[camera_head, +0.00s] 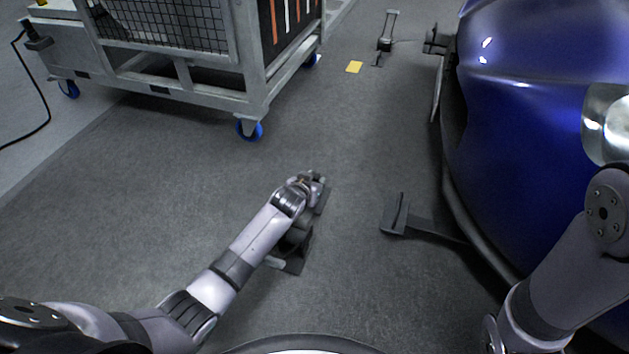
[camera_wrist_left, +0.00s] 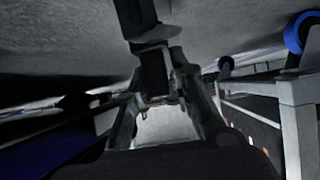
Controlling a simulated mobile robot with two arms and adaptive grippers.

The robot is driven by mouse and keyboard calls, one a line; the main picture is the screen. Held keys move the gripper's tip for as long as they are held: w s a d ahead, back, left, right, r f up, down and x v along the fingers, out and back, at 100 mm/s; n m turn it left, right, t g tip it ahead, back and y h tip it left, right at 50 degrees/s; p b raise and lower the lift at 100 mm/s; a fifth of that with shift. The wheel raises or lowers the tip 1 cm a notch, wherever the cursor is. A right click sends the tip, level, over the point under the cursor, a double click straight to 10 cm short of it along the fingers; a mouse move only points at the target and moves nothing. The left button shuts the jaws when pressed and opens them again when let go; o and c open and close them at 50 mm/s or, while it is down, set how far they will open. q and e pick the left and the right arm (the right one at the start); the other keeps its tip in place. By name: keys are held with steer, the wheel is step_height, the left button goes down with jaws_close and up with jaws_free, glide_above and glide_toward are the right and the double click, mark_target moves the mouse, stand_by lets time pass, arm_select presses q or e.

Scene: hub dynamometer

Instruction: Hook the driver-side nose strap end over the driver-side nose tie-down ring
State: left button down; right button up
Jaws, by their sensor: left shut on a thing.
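My left gripper (camera_head: 316,182) is low over the floor, left of the blue car, with the arm partly covering it. In the left wrist view the gripper (camera_wrist_left: 163,92) is shut on a dark strap-like piece, which I take for the strap end (camera_wrist_left: 152,62). Its band runs up out of that picture. Beneath my left wrist in the head view, a dark plate-like piece (camera_head: 291,264) is partly hidden by the arm. I cannot tell whether it belongs to the strap or to a floor anchor. I cannot make out the tie-down ring. My right gripper is out of view.
The blue car (camera_head: 530,120) fills the right side. A dark floor bracket (camera_head: 396,216) has a bar reaching the car. A similar bracket (camera_head: 386,40) stands farther back. A wheeled grey cart (camera_head: 165,90) stands back left.

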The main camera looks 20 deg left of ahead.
arm_select(q)
steer(key=shift+d, duration=0.5)
steer(key=shift+r+p, duration=0.25)
steer(key=shift+p, duration=0.05)
steer(key=shift+a+r+p, duration=0.15)
steer(key=shift+r+p, duration=0.35)
steer(key=shift+p, duration=0.1)
stand_by(0.3)
steer(key=shift+r, duration=0.1)
steer(key=shift+a+r+p, duration=0.15)
steer(key=shift+r+p, duration=1.65)
steer(key=shift+p, duration=0.6)
